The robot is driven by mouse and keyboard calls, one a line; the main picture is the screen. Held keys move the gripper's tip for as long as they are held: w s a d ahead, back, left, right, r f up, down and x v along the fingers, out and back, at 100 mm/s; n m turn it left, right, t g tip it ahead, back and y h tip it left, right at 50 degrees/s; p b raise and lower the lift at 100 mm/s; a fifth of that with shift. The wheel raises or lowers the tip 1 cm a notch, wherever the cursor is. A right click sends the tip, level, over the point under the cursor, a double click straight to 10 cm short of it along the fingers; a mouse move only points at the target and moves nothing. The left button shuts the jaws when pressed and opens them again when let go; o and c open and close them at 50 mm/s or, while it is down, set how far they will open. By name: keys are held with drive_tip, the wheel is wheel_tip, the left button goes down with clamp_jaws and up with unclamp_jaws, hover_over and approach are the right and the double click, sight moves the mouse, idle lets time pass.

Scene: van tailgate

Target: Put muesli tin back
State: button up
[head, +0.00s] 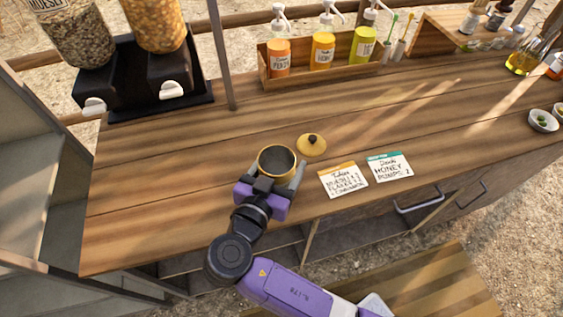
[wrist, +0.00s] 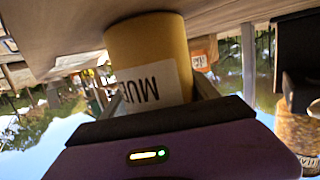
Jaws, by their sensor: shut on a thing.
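The muesli tin (head: 277,162) is an open round yellow tin with a dark inside, at the middle of the wooden counter in the head view. My gripper (head: 273,180) is shut around it from the front side. In the wrist view the tin (wrist: 150,50) fills the space between the fingers, and its white label reads "MU", upside down. A small golden lid (head: 312,145) with a dark knob lies on the counter just right of the tin. The tin looks upright; I cannot tell whether it touches the counter.
Two order cards (head: 343,180) (head: 389,167) lie right of the tin. Muesli dispensers (head: 125,75) stand at the back left beside a thin post (head: 221,55). A wooden box (head: 325,67) with pump bottles stands at the back. The counter (head: 150,190) left of the tin is clear.

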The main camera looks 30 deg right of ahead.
drive_tip(key=shift+f, duration=0.15)
drive_tip(key=o, duration=1.6)
drive_tip(key=shift+r, duration=0.3)
drive_tip(key=b+v, duration=0.2)
drive_tip(key=v, duration=1)
drive_tip(key=shift+f, duration=0.1)
drive_tip(key=shift+a, duration=0.1)
